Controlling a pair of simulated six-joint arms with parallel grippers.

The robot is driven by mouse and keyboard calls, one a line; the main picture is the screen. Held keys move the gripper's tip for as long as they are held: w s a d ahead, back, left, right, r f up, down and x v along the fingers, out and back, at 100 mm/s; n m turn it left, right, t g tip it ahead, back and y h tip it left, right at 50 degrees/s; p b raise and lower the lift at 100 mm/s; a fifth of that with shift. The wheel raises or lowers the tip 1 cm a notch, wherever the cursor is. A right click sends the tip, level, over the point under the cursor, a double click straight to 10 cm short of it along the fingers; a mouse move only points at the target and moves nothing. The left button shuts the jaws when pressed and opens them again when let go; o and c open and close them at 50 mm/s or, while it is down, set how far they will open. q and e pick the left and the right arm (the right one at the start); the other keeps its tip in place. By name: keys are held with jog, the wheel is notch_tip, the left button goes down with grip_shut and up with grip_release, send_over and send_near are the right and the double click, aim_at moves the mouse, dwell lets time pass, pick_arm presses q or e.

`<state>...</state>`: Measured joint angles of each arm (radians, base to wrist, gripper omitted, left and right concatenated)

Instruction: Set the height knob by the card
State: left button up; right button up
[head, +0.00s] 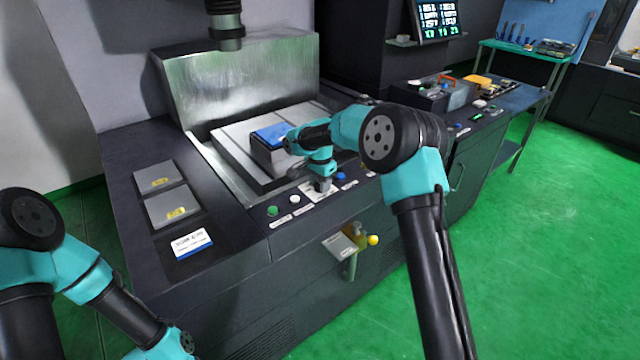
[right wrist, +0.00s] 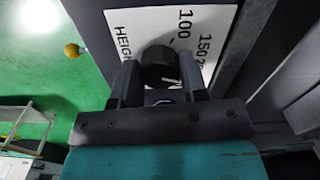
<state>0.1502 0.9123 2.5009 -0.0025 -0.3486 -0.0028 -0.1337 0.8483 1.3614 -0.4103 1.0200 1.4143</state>
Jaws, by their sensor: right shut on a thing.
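The height knob (right wrist: 160,66) is a round black knob on a white scale plate (right wrist: 208,22). The plate reads "HEIGHT", with 100 and 150 legible in the right wrist view. A pale pointer line shows on the knob near the fingers. My right gripper (right wrist: 161,82) is shut on the knob, one finger on each side. In the head view the right gripper (head: 322,184) is at the front panel and mostly hides the knob. The white card (head: 191,243) lies on the machine's left top, its print too small to read. My left arm shows at lower left; its gripper is out of frame.
Green and white buttons (head: 273,211) sit left of the knob, a blue one (head: 341,176) right of it. A blue-topped block (head: 272,134) stands on the machine bed behind. A yellow ball-ended lever (head: 372,240) sticks out of the front below.

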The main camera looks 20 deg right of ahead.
jog(key=shift+n, duration=0.3)
jog(key=n, duration=0.7)
jog(key=shift+n, duration=0.4)
jog(key=n, duration=0.3)
jog(key=shift+n, duration=2.2)
jog(key=o, duration=0.9)
jog(key=shift+o, duration=0.2)
notch_tip(320, 180, up, 18)
jog(key=shift+f, duration=0.25)
